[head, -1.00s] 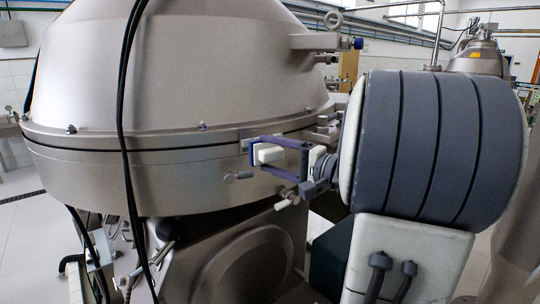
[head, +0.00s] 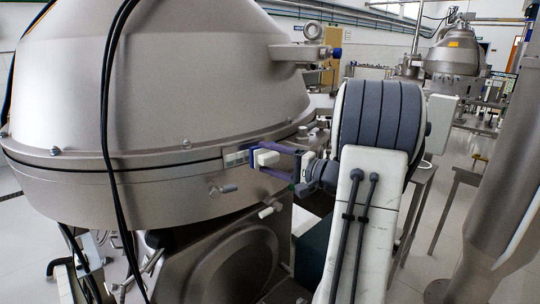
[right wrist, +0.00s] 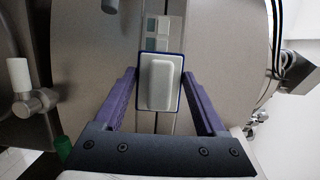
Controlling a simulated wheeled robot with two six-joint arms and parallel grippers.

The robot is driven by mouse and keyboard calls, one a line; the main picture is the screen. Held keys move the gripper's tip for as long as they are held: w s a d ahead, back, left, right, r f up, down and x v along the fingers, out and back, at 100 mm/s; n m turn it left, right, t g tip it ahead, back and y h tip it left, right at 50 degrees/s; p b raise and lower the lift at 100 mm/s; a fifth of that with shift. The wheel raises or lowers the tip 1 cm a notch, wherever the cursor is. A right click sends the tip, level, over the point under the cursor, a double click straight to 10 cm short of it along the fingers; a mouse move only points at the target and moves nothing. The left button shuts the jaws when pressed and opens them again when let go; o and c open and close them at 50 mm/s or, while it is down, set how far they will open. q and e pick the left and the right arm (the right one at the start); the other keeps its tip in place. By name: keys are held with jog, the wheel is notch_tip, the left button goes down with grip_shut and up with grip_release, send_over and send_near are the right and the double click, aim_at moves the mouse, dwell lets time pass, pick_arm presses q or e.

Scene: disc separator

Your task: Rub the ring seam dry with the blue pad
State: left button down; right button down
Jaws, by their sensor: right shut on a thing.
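The big steel separator (head: 190,85) fills the left and middle of the head view. Its ring seam (head: 110,165) is a thin dark line around the body below the dome. My right gripper (head: 268,158) is shut on the blue pad, which has a pale grip block (head: 267,158). The pad is at the seam; whether it touches the metal I cannot tell. In the right wrist view the blue-edged pad (right wrist: 160,82) sits between the purple fingertips, over the seam line. Its rubbing face is hidden. My left gripper is out of view.
A small pale plate (head: 235,156) with greenish squares lies on the seam beside the pad; it shows in the right wrist view (right wrist: 158,32). Black cables (head: 108,120) hang before the separator. A steel column (head: 505,180) stands right.

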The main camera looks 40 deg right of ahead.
aim_at(227, 158)
jog(key=shift+w+r+p, duration=0.25)
jog(key=shift+w+p, duration=0.15)
jog(key=shift+w, duration=0.35)
jog(key=shift+w+a+f+b, duration=0.2)
jog(key=shift+a+f+b, duration=0.2)
jog(key=shift+b, duration=0.25)
jog(key=a+b, duration=0.3)
jog(key=a, duration=0.1)
jog(key=shift+w+a, duration=0.15)
jog(key=shift+a, duration=0.2)
jog(key=shift+a+r+b, duration=0.2)
jog(key=shift+a+b, duration=0.15)
jog(key=shift+a, duration=0.35)
jog(key=shift+c, duration=2.4)
grip_release()
grip_shut()
